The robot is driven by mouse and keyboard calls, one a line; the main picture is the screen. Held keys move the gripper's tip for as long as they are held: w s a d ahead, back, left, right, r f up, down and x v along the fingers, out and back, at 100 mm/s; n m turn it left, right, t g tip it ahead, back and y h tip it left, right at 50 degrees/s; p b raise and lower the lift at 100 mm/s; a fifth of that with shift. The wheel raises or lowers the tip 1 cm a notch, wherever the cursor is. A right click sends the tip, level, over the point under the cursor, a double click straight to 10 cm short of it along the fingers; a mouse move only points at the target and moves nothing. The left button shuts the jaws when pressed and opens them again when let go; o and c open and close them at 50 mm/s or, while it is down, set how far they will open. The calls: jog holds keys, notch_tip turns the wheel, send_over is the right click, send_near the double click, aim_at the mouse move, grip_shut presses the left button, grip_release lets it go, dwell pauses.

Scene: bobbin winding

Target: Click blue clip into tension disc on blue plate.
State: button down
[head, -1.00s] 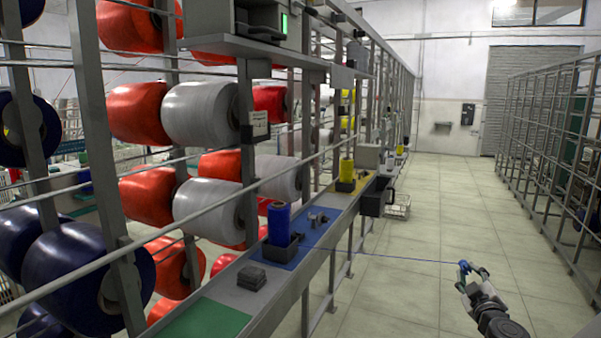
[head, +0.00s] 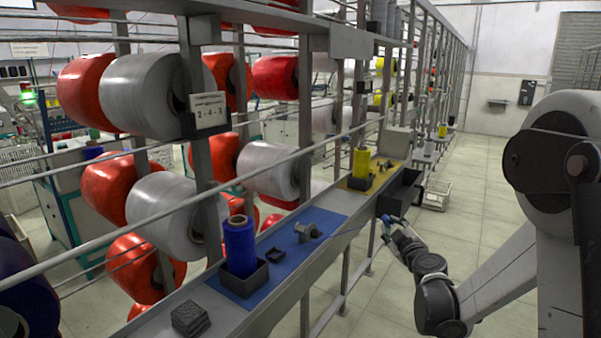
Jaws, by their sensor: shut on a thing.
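The blue plate (head: 325,222) lies on the long grey shelf at the centre. A metal tension disc unit (head: 305,233) stands on it, right of the blue bobbin (head: 239,246) in its black holder (head: 245,279). My gripper (head: 388,224) is off the shelf's front edge, to the right of the tension disc and apart from it. It is shut on the small blue clip (head: 387,218), which the fingers partly hide. A thin thread runs from the tension disc area toward the clip.
A small black square piece (head: 274,255) sits between bobbin and tension disc. Dark stacked pads (head: 190,319) lie at the near end. Beyond are a yellow plate (head: 362,185) with a yellow bobbin (head: 361,163), and a black bin (head: 400,192).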

jog(key=w+a+r+n+g+y+p, duration=0.3)
jog(key=a+n+g+p, duration=0.3)
jog(key=a, duration=0.6)
jog(key=w+a+r+n+g+y+p, duration=0.25)
jog(key=a+n+g, duration=0.5)
jog(key=a, duration=0.45)
jog(key=s+a+r+n+g+h+p, duration=0.2)
jog(key=s+r+n+g+h+p, duration=0.2)
jog(key=s+r+n+h+p, duration=0.4)
jog(key=f, duration=0.1)
jog(key=w+f+m+b, duration=0.1)
jog(key=f, duration=0.1)
jog(key=w+f+m+b, duration=0.1)
jog(key=f, duration=0.1)
jog(key=shift+t+y, duration=0.35)
jog(key=shift+r, duration=0.15)
jog(key=shift+f+b, duration=1.35)
jog(key=shift+f, duration=0.65)
